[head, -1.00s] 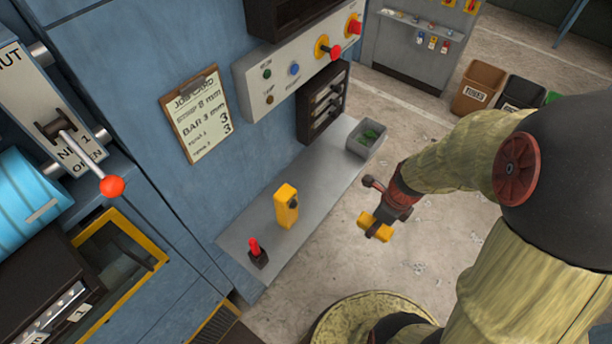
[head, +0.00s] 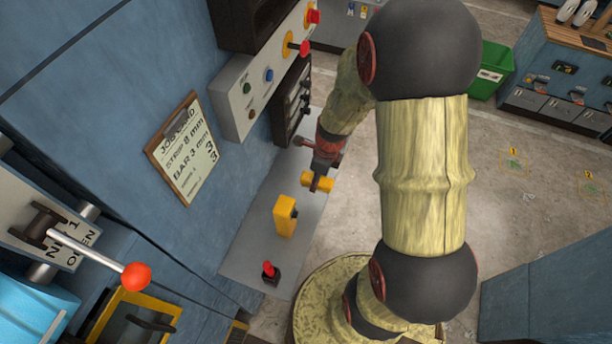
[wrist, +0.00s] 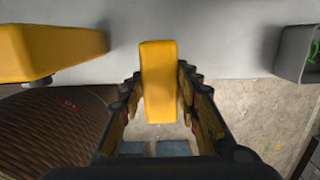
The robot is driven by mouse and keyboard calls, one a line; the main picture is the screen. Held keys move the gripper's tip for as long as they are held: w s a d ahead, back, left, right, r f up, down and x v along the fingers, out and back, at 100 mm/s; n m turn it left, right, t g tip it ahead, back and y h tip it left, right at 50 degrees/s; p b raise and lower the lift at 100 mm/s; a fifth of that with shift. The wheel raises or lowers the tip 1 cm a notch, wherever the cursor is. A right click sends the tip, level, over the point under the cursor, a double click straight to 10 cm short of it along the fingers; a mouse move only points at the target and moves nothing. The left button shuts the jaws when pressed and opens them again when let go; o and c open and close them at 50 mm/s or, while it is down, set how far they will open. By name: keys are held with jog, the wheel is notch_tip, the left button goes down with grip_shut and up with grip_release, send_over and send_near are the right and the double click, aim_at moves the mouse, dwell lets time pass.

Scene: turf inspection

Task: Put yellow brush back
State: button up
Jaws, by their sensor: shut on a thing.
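My gripper (head: 316,184) is shut on a yellow block-shaped thing, which I take as the yellow brush (head: 324,182); no bristles show. In the wrist view the brush (wrist: 158,80) stands out between the two fingers. In the head view it overlaps the right edge of the grey shelf (head: 257,250); its height above the shelf is unclear. An upright yellow block (head: 285,216) with a dark round spot stands on the shelf, left of and nearer than my gripper. It also shows at the left of the wrist view (wrist: 50,52).
A red-topped switch (head: 269,271) stands on the shelf's near end. A control panel (head: 262,80) and a job card (head: 185,150) are on the blue wall.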

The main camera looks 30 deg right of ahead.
jog(key=w+f, duration=0.2)
jog(key=w+d+f, duration=0.1)
jog(key=w+f, duration=0.2)
jog(key=f, duration=0.1)
jog(key=shift+w+d+f+p, duration=0.25)
jog(key=shift+w+p, duration=0.05)
jog(key=shift+w, duration=0.1)
jog(key=shift+w+f, duration=0.1)
jog(key=shift+f, duration=1.45)
jog(key=o, duration=1)
